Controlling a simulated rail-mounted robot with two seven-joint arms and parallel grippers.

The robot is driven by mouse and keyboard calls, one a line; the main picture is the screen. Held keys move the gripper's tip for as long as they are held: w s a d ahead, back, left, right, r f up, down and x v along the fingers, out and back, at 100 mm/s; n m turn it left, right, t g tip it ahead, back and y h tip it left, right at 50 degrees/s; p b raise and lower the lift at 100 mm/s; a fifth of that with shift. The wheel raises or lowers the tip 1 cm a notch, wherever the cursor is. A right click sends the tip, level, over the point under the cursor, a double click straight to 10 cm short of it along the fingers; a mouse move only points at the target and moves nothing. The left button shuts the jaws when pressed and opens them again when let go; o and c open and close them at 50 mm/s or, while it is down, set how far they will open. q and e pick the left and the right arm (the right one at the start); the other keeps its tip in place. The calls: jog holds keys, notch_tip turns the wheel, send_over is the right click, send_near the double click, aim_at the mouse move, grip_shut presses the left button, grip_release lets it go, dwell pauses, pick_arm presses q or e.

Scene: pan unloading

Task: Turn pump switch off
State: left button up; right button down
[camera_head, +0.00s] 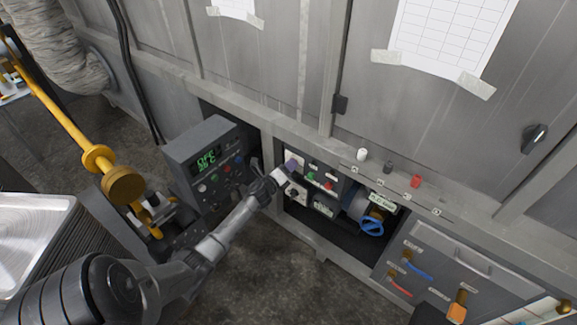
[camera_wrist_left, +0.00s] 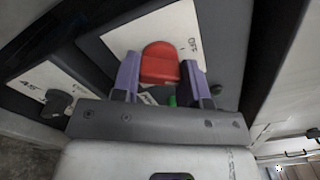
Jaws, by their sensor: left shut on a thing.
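My left arm reaches to the control panel in the cabinet opening in the head view, and my left gripper (camera_head: 288,166) is at the panel's upper left. In the left wrist view, the purple fingers of the gripper (camera_wrist_left: 160,80) stand on either side of a red switch knob (camera_wrist_left: 160,62) on a white plate (camera_wrist_left: 128,38) and are shut on it. The knob is hidden by the gripper in the head view. I cannot read a pump label beside it. My right gripper is in neither view.
The panel also has a green button (camera_head: 312,176) and a red button (camera_head: 328,186). A dark box with a green display (camera_head: 206,160) stands close left of my arm. A blue valve wheel (camera_head: 371,225) is to the right. A ledge runs above the panel.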

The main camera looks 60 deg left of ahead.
pick_arm(q)
jog(key=n+p, duration=0.2)
jog(key=n, duration=0.3)
jog(key=shift+n, duration=0.7)
jog(key=o, duration=0.9)
